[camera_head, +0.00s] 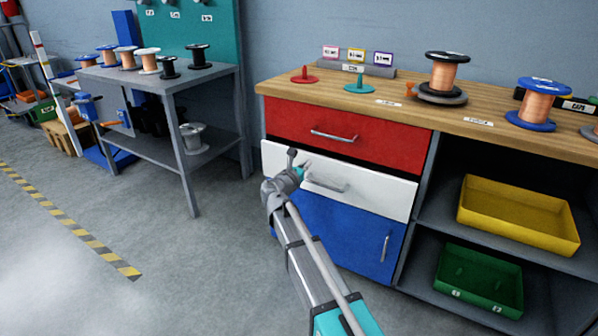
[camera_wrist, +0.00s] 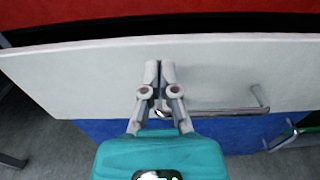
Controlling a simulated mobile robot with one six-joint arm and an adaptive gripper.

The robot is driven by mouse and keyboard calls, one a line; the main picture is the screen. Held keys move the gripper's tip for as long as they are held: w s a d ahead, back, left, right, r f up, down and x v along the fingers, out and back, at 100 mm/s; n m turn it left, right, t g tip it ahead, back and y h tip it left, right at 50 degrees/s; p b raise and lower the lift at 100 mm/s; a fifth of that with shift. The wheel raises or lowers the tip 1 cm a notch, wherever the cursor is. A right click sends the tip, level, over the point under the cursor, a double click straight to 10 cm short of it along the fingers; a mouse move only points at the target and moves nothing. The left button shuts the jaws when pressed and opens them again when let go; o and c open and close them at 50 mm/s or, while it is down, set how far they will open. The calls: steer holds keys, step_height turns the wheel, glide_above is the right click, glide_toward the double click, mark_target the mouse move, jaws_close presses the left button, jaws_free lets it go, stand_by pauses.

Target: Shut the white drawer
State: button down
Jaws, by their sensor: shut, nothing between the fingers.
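The white drawer (camera_head: 375,190) is the middle front of the cabinet. It stands a little out, with a dark gap along its top edge below the red drawer (camera_head: 350,136). Its metal handle (camera_head: 328,186) also shows in the wrist view (camera_wrist: 235,111). My gripper (camera_head: 303,162) is in front of the white drawer's left half. In the wrist view my gripper (camera_wrist: 159,68) is shut and empty, its tips over the white front (camera_wrist: 80,70), left of most of the handle. I cannot tell whether the tips touch the front.
A blue door (camera_head: 345,235) with an upright handle is below the white drawer. Open shelves at the right hold a yellow bin (camera_head: 518,212) and a green bin (camera_head: 480,280). The wooden worktop (camera_head: 400,100) carries spools. A grey table (camera_head: 160,80) stands at left, with clear floor in front.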

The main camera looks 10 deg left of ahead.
steer(key=shift+x, duration=1.25)
